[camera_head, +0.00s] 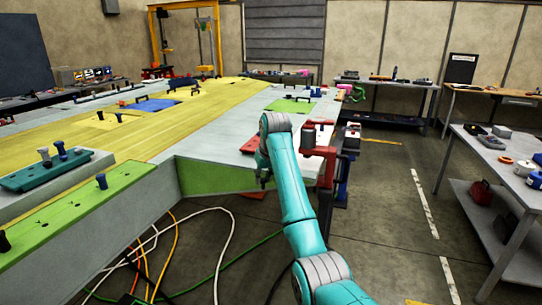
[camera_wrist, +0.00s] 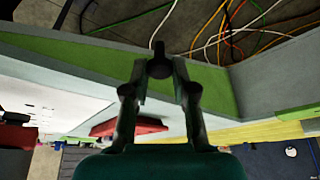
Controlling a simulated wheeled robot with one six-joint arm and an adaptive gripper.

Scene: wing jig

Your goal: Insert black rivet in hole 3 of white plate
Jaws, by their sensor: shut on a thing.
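My gripper (camera_wrist: 160,80) is shut on a black rivet (camera_wrist: 160,62), which sits between the fingertips in the wrist view. In the head view my gripper (camera_head: 265,180) hangs downward in front of the grey wing structure's near edge, and the rivet is too small to tell there. The white plate (camera_wrist: 55,100) lies at the left in the wrist view, apart from the rivet, with small dark marks at its left. In the head view a white surface (camera_head: 318,170) shows partly behind my arm. I cannot tell which hole is hole 3.
A red clamp (camera_head: 322,152) stands right beside my arm at the wing's corner. A red block (camera_wrist: 130,127) lies near the white plate. A green strip (camera_head: 85,205) with blue and black rivets is at left. Loose cables (camera_head: 190,240) lie on the floor. A grey table (camera_head: 500,165) stands right.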

